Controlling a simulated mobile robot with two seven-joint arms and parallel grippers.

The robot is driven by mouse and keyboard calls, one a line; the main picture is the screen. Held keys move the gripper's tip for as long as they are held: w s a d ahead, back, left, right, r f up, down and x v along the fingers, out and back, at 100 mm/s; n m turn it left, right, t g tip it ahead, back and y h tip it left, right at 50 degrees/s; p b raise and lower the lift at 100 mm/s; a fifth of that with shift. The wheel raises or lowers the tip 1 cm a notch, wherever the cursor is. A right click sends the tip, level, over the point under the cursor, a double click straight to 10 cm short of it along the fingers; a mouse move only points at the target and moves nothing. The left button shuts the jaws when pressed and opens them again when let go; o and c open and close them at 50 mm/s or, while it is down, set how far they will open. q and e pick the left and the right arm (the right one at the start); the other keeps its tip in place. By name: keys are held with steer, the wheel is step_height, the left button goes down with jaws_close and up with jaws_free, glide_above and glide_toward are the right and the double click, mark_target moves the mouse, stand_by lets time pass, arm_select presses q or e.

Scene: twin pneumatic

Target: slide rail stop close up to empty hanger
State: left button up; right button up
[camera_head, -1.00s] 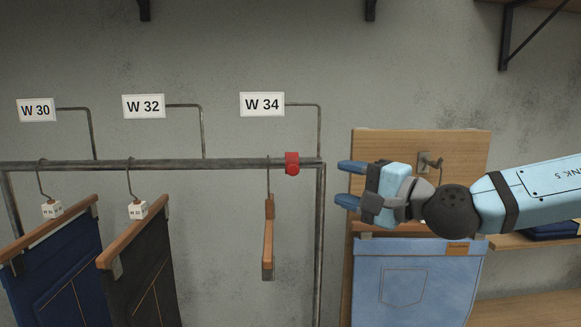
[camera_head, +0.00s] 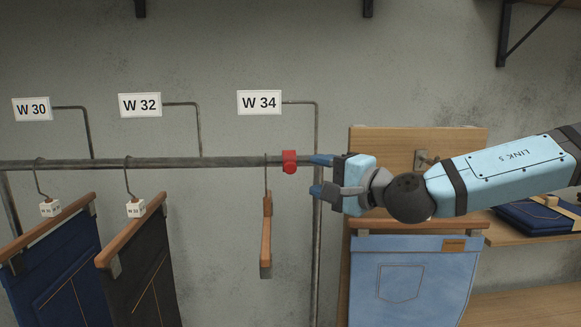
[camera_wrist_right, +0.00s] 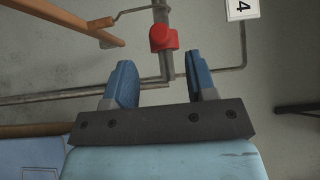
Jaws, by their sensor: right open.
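The red rail stop (camera_head: 289,161) sits on the grey metal rail (camera_head: 220,162) near its right end. The empty wooden hanger (camera_head: 266,235) hangs from the rail just left of the stop, with a small gap between them. My right gripper (camera_head: 317,175) is open and empty, just right of the stop at about rail height. In the right wrist view the stop (camera_wrist_right: 163,38) lies ahead of the open fingers (camera_wrist_right: 163,84), roughly between them and not touched. The empty hanger (camera_wrist_right: 75,22) shows there at upper left. My left gripper is not in view.
Dark blue trousers (camera_head: 60,265) and black trousers (camera_head: 140,265) hang on the rail farther left. Light blue jeans (camera_head: 410,275) hang before a wooden board (camera_head: 380,140) at right. A W 34 sign (camera_head: 259,102) stands above the rail.

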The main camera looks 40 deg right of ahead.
mark_target(294, 169)
steer(key=shift+p+x, duration=0.35)
steer(key=shift+x, duration=3.5)
jaws_close()
steer(key=a+b, duration=0.1)
steer(key=b, duration=0.1)
steer(key=w+a+b, duration=0.1)
steer(key=shift+w+a+f+b, duration=0.15)
steer(key=shift+b, duration=0.25)
steer(key=shift+w+a, duration=0.1)
steer(key=shift+a, duration=0.1)
steer(key=shift+d, duration=0.25)
steer(key=shift+c, duration=1)
jaws_free()
steer(key=shift+o, duration=1)
